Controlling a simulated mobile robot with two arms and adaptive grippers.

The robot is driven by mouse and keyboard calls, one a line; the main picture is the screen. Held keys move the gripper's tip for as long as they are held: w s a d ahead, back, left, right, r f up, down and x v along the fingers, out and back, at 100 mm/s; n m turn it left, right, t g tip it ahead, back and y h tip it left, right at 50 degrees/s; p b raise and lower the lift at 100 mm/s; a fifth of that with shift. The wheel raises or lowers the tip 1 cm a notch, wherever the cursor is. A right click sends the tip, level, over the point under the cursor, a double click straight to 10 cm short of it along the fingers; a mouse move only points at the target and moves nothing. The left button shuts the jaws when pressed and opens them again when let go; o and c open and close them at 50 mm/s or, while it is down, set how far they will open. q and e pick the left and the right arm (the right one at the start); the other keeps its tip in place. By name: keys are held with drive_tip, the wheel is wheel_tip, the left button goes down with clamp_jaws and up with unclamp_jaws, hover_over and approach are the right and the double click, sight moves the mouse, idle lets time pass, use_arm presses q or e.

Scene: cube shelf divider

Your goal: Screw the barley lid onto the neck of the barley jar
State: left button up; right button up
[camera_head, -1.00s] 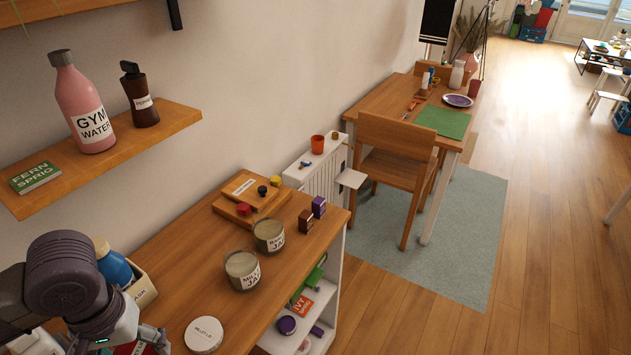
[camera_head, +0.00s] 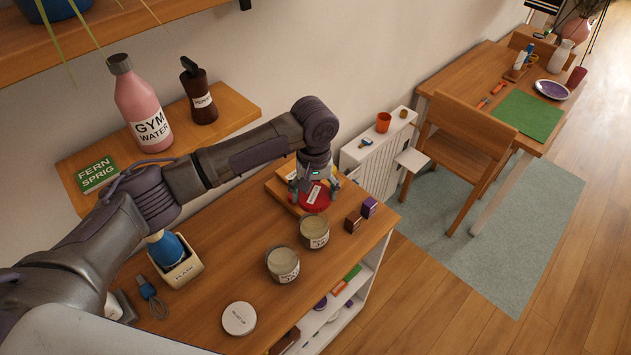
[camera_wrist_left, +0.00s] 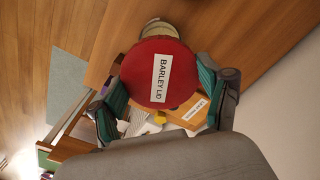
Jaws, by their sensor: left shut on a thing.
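The red barley lid (camera_head: 312,201), labelled BARLEY LID, is held between the fingers of my left gripper (camera_head: 314,188). The lid (camera_wrist_left: 160,72) shows face-on in the left wrist view with a finger on either side. In the head view it is just behind the barley jar (camera_head: 314,232), over the wooden board's area; its height is hard to judge. The barley jar is open, upright and standing on the counter. A jar rim (camera_wrist_left: 158,27) shows partly behind the lid in the wrist view. My right gripper is not in view.
The open millet jar (camera_head: 283,265) stands close to the barley jar. A white lid (camera_head: 239,318) lies nearer the front. Small brown (camera_head: 353,222) and purple (camera_head: 369,207) boxes stand to the right, near the counter's edge. The wooden board (camera_head: 284,187) lies behind.

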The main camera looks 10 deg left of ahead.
use_arm(q)
drive_tip(key=shift+s+r, duration=0.1)
drive_tip(key=shift+s, duration=0.1)
drive_tip(key=shift+w, duration=0.1)
drive_tip(key=shift+p, duration=0.8)
drive_tip(key=b, duration=0.2)
hover_over(314, 217)
wheel_tip(314, 217, down, 5)
drive_tip(key=shift+r, duration=0.15)
drive_tip(key=shift+f, duration=0.55)
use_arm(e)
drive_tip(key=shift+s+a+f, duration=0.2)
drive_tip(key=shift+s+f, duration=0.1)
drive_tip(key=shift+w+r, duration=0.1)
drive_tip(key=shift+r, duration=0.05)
use_arm(q)
drive_tip(key=shift+r+p, duration=0.1)
drive_tip(key=shift+p, duration=0.25)
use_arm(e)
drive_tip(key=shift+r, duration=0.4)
